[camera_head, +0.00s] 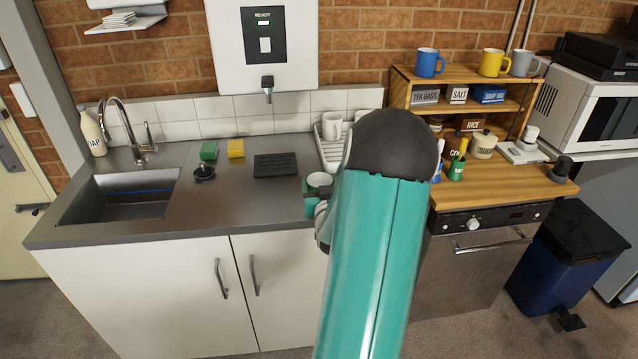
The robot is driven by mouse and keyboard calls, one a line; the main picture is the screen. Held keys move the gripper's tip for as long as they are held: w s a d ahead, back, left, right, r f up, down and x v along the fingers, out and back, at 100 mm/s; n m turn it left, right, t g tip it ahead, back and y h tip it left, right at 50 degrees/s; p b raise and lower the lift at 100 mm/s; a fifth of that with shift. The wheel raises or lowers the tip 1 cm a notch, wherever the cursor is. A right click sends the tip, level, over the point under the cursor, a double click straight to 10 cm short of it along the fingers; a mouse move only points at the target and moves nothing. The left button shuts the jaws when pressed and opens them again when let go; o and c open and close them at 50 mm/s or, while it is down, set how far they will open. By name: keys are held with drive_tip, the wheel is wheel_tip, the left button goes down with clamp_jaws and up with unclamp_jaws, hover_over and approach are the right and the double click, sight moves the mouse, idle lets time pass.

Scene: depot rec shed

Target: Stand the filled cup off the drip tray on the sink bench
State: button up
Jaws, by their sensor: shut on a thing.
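A green cup (320,181) with a pale inside shows at the right part of the sink bench (235,205), upright. My gripper (309,194) is shut on it, and my arm hides its right side. The black ribbed drip tray (275,165) lies on the bench to the left of the cup, empty and apart from it. I cannot tell whether the cup's base touches the bench. How full the cup is cannot be made out.
The wall dispenser (288,48) has its spout above the drip tray. A white rack (329,150) with mugs stands behind my arm. The sink (125,195), a dark plug (204,173) and two sponges lie left. Bare bench lies in front of the drip tray.

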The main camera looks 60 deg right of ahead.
drive_tip(key=shift+s+r, duration=0.25)
drive_tip(key=shift+s, duration=0.1)
drive_tip(key=shift+w+f, duration=0.2)
drive_tip(key=shift+w, duration=0.1)
drive_tip(key=shift+s, duration=0.2)
drive_tip(key=shift+f, duration=0.1)
drive_tip(key=o, duration=1.5)
drive_tip(key=shift+f, duration=0.1)
drive_tip(key=shift+o, duration=0.2)
drive_tip(key=shift+r, duration=0.25)
drive_tip(key=shift+a, duration=0.1)
